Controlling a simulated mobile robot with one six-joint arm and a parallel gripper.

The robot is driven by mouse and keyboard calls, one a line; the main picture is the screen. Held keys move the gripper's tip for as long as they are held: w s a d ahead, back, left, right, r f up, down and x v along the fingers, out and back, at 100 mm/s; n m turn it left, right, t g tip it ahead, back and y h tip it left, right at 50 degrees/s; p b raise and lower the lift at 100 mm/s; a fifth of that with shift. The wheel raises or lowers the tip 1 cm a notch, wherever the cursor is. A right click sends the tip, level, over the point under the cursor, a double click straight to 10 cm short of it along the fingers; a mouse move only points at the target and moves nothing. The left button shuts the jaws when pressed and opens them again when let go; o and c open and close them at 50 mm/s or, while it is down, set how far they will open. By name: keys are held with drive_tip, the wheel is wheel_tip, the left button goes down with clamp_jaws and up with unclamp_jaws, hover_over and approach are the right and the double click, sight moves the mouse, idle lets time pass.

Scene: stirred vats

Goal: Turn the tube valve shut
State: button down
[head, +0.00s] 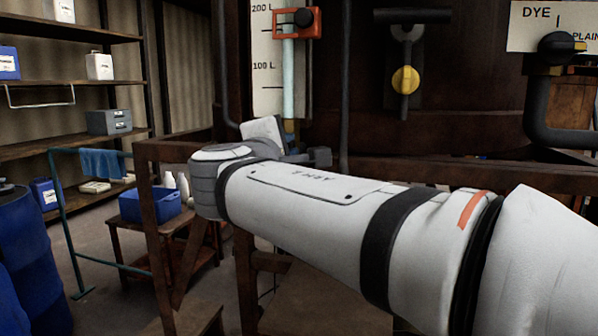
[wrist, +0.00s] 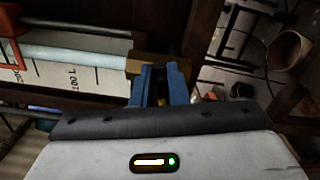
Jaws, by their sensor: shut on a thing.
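The sight tube (head: 289,80) runs upright in front of a white litre scale (head: 266,90) on the vat. In the wrist view the pale tube (wrist: 85,55) ends in a brass valve body (wrist: 133,66). My gripper (wrist: 161,72) has its two blue fingers at this brass body, close together and shut on the valve's handle between them. The fingers hide most of the handle, so I cannot tell how far it is turned. In the head view my arm and wrist hide most of the valve and the gripper.
An orange bracket with a black knob (head: 303,17) sits higher on the tube. A rusty frame (head: 150,215) stands close to my wrist. Shelves, a blue crate (head: 148,206) and blue drums (head: 30,270) are left.

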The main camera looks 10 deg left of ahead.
drive_tip(key=m+b, duration=0.2)
drive_tip(key=b, duration=0.1)
drive_tip(key=shift+f+m, duration=0.4)
drive_tip(key=shift+r+b, duration=0.1)
drive_tip(key=shift+b, duration=0.2)
drive_tip(key=c, duration=1.4)
unclamp_jaws()
drive_tip(key=shift+c, duration=0.2)
drive_tip(key=shift+s, duration=0.1)
drive_tip(key=s+p, duration=0.1)
drive_tip(key=s, duration=0.6)
drive_tip(key=shift+s+a, duration=0.25)
drive_tip(key=shift+s, duration=0.05)
